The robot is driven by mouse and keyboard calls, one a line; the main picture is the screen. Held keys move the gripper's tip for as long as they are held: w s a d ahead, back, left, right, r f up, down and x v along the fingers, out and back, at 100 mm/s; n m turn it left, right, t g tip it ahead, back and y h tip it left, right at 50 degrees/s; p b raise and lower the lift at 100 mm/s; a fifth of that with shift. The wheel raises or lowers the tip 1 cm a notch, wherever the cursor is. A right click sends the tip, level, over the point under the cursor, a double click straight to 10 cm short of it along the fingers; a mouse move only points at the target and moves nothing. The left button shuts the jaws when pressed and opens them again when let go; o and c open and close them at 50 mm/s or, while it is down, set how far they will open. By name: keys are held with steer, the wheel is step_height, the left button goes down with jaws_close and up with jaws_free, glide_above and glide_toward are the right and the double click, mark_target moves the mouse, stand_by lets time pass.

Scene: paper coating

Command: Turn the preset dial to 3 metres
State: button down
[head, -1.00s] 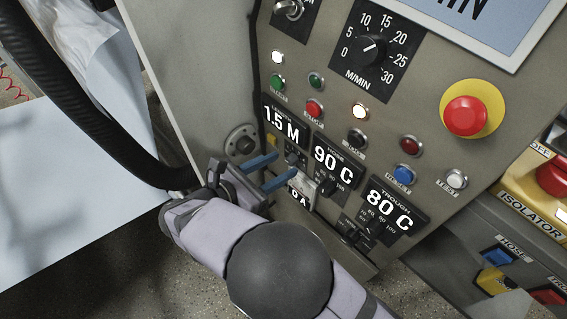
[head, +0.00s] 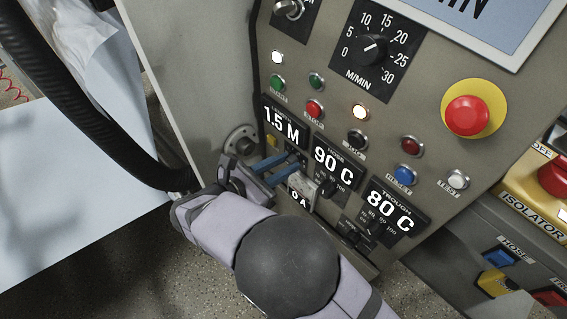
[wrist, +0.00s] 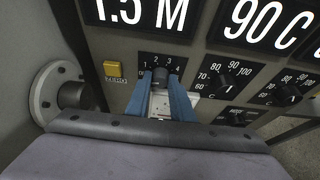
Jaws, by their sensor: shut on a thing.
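The preset dial (wrist: 160,76) is a small dark knob on a black plate marked 1, 2, 3, 4, below the display (wrist: 140,14) that reads 1.5 M. My gripper (wrist: 161,84) has its two blue fingers on either side of this knob and is shut on it. In the head view my gripper (head: 283,166) reaches the panel from the lower left, and its fingers largely hide the knob. The display (head: 281,125) shows 1.5 M there too. Which number the knob points to is hard to tell.
The hose dial (wrist: 228,82) under the 90 C display and the trough dial (wrist: 288,94) sit close on the right. A yellow button (wrist: 113,69) is just left of my fingers. A round flange (wrist: 65,92) juts out at the left. A red emergency button (head: 467,116) is at upper right.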

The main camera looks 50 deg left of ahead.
steer(key=shift+d+f+m+y+b, duration=0.1)
steer(key=shift+m+y+b, duration=0.3)
steer(key=shift+m+b, duration=0.15)
steer(key=shift+d+f+m+y+b, duration=0.1)
steer(key=shift+m+y+b, duration=0.3)
steer(key=shift+m+b, duration=0.15)
steer(key=m+t+y+b, duration=0.1)
steer(key=m+b, duration=0.4)
steer(key=b, duration=0.8)
steer(key=f+m+t+y+b, duration=0.1)
steer(key=m+b, duration=0.5)
steer(key=b, duration=0.7)
steer(key=m+t+y+b, duration=0.3)
steer(key=m+b, duration=0.3)
steer(key=b, duration=0.7)
steer(key=shift+d+f, duration=0.3)
steer(key=shift+r, duration=0.2)
steer(key=c, duration=1.5)
jaws_free()
steer(key=shift+c, duration=0.2)
